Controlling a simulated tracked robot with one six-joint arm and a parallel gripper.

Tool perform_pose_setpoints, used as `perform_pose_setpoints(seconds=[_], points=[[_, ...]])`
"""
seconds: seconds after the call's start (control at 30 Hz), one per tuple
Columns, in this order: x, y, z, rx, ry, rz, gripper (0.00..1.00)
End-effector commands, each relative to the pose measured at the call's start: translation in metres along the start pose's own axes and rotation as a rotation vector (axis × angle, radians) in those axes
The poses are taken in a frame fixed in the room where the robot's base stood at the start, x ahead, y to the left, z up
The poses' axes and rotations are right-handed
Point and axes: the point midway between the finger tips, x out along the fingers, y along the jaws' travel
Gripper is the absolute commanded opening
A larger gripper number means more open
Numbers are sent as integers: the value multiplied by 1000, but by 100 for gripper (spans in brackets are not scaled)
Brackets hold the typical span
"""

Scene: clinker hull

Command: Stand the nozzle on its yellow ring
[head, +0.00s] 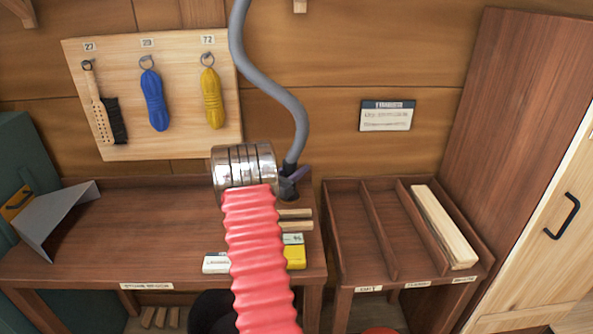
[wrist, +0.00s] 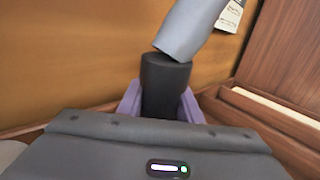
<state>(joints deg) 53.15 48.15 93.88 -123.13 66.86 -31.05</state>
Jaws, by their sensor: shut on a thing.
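The nozzle (head: 288,171) is a dark, short cylinder at the lower end of a grey hose (head: 292,100) that hangs from above. In the wrist view the nozzle (wrist: 165,85) is roughly upright between my purple fingers, with the hose leaning up to the right from its top. My gripper (head: 296,180) is shut on it, over the right part of the bench; the wrist view shows my gripper (wrist: 162,105) on both sides of it. The nozzle's lower end is hidden, and I cannot tell whether it touches the bench. I see no yellow ring for certain.
A wooden bench (head: 120,240) has free room left of my arm. A bent grey sheet (head: 55,222) stands at its left. A yellow and white item (head: 296,257) and a white one (head: 215,263) lie near the front. A divided tray (head: 350,235) is at right.

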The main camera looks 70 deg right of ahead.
Motion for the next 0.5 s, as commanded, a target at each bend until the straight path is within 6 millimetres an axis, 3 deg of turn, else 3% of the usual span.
perform_pose_setpoints(seconds=[0.37, 0.4, 0.5], points=[[1, 0, -3, 1, -1, -1, 5], [0, -1, -4, 1, -1, -1, 33], [1, -1, -4, 1, -1, -1, 40]])
